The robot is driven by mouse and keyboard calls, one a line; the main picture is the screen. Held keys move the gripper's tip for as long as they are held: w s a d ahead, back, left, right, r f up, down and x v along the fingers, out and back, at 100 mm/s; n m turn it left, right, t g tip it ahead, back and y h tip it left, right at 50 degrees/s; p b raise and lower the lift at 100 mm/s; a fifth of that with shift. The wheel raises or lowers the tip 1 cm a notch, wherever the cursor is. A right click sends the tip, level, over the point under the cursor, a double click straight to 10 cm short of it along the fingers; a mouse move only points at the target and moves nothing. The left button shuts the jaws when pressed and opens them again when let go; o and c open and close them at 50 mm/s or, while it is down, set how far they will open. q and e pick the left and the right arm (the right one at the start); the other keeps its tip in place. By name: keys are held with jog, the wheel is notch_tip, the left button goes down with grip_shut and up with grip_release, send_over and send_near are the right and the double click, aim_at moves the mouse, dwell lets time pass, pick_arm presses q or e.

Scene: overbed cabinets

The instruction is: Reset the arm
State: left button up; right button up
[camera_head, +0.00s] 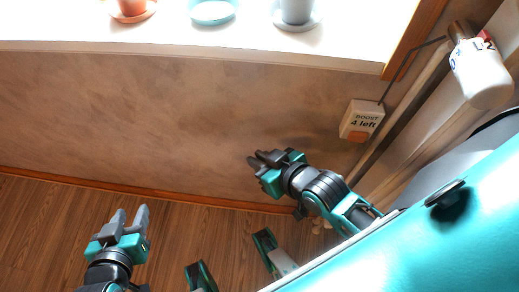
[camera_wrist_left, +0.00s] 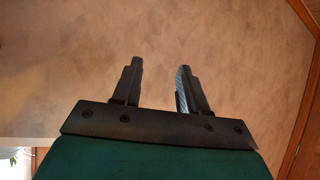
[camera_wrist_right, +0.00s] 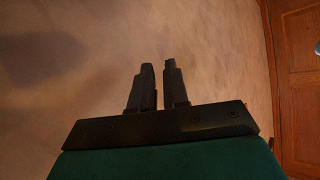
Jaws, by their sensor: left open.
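My left gripper (camera_head: 131,214) is at the lower left of the head view, over the wooden floor, with its fingers pointing up the picture. The left wrist view shows its two fingers (camera_wrist_left: 158,80) apart with nothing between them. My right gripper (camera_head: 255,160) is near the middle of the head view, in front of the brown wall, pointing left. The right wrist view shows its two fingers (camera_wrist_right: 159,82) close together with a narrow gap and nothing held. Neither gripper visibly touches anything.
A white sill (camera_head: 160,45) with several pots crosses the top. A large teal surface (camera_head: 440,240) fills the lower right. Bare wall (camera_head: 130,110) lies between the arms and the sill.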

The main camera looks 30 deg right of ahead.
pick_arm(q)
jog(key=s+a+r+y+p, duration=0.1)
jog(key=a+r+p, duration=0.2)
jog(key=r+p, duration=0.3)
jog(key=p, duration=0.5)
jog(key=shift+s+r, duration=0.25)
jog(key=shift+s, duration=0.05)
pick_arm(e)
notch_tip(320, 180, up, 7)
jog(key=s+d+h, duration=0.1)
jog(key=d, duration=0.2)
jog(key=shift+s+f, duration=0.15)
jog(key=shift+s, duration=0.05)
